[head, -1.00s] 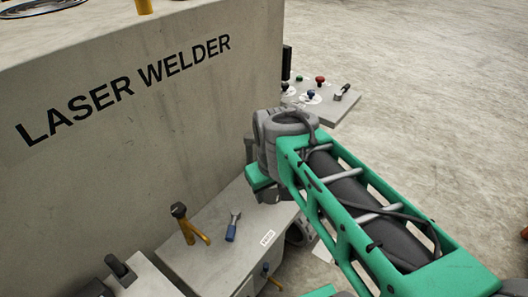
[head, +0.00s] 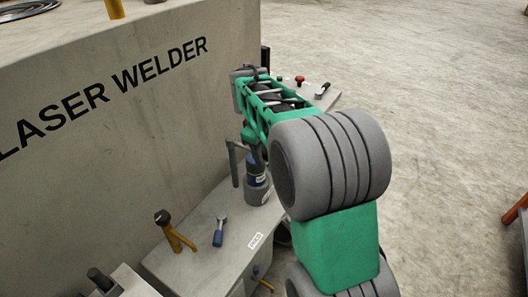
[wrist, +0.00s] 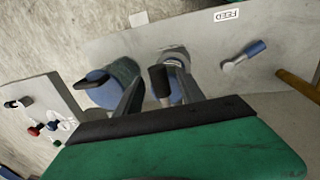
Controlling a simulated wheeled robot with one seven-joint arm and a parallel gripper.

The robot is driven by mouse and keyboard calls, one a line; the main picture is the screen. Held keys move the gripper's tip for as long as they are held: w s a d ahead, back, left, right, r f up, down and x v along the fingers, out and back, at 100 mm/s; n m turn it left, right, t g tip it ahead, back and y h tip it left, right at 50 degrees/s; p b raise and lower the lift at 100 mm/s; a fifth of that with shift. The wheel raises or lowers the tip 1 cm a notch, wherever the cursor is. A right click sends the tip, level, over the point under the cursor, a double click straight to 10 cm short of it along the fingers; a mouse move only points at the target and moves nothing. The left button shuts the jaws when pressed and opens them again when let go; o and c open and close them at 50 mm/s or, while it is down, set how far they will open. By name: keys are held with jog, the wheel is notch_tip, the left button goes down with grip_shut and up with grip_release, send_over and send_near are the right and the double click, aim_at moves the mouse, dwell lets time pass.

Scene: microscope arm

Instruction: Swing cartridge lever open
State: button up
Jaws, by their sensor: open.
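In the wrist view a lever-like part with a dark grip (wrist: 160,80) and a pale metal shaft shows between the two grey fingers of my gripper (wrist: 157,75). My gripper is open, and I cannot tell whether either finger touches the grip. A blue-topped cylinder (wrist: 92,84) shows just left of the left finger. In the head view a grey cylinder with a blue band (head: 258,182) stands on the bench below my forearm. My gripper is hard to make out there, partly behind my arm.
The LASER WELDER wall (head: 130,120) rises behind. A panel of coloured knobs (wrist: 38,125) is at left in the wrist view.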

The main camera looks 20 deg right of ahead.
grip_shut()
dwell(0.5)
dwell(0.9)
